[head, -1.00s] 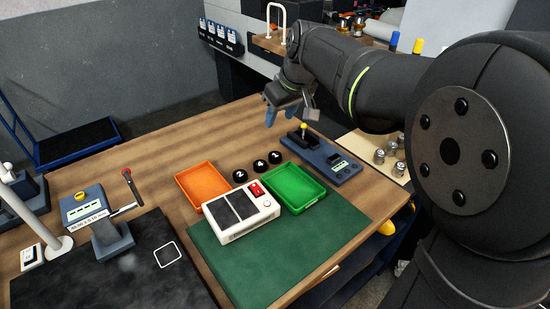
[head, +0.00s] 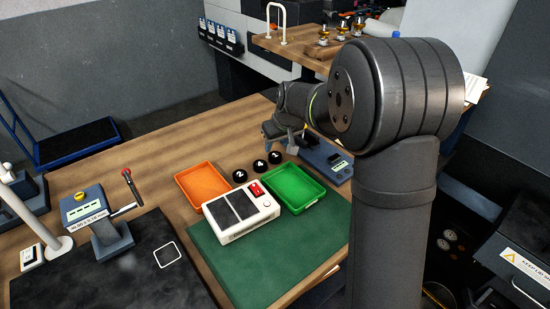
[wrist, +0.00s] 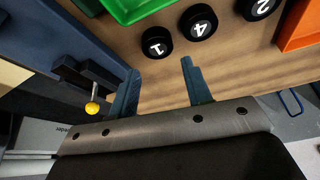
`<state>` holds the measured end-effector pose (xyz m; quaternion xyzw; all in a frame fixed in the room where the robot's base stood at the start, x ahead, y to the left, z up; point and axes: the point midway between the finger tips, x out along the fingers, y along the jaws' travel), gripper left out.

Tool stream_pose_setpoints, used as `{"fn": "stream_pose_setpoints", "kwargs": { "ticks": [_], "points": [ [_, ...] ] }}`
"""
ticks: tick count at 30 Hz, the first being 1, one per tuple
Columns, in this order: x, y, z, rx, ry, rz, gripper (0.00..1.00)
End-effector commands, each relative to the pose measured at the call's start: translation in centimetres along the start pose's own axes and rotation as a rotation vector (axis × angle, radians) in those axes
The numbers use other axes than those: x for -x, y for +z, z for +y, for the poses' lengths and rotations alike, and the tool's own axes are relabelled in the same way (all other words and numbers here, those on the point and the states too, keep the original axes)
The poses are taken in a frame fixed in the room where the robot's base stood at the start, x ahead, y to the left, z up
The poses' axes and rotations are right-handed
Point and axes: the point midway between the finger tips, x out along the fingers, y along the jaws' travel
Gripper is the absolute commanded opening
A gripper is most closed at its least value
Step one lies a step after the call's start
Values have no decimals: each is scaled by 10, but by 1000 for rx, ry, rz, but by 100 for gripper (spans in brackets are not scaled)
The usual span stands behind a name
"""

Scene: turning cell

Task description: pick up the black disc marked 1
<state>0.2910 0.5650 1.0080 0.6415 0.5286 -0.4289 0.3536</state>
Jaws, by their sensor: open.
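The black disc marked 1 (wrist: 157,42) lies on the wooden table, and its white numeral shows in the wrist view. It is just past the space between my fingertips, and nothing is gripped. In the head view the disc (head: 275,158) is at the right end of a short row. My gripper (wrist: 160,68) is open and empty, with its two blue fingers apart. In the head view my gripper (head: 283,134) is above the table, just behind the row. The exact height of the fingertips above the table is hard to tell.
The disc marked 4 (wrist: 198,24) sits close beside disc 1, with the disc marked 2 (wrist: 258,7) beyond. A green tray (head: 297,187) and an orange tray (head: 202,186) stand nearby. A blue device with a yellow-knobbed lever (wrist: 92,107) is beside my left finger.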

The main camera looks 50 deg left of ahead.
Motion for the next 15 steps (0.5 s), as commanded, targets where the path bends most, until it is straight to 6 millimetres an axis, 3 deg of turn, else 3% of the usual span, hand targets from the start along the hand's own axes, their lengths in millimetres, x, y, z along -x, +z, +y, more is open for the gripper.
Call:
{"fn": "stream_pose_setpoints", "kwargs": {
  "ticks": [5,15],
  "points": [
    [-9,2,0,0,0,-1,45],
    [-52,8,1,0,-2,1,45]
  ]
}}
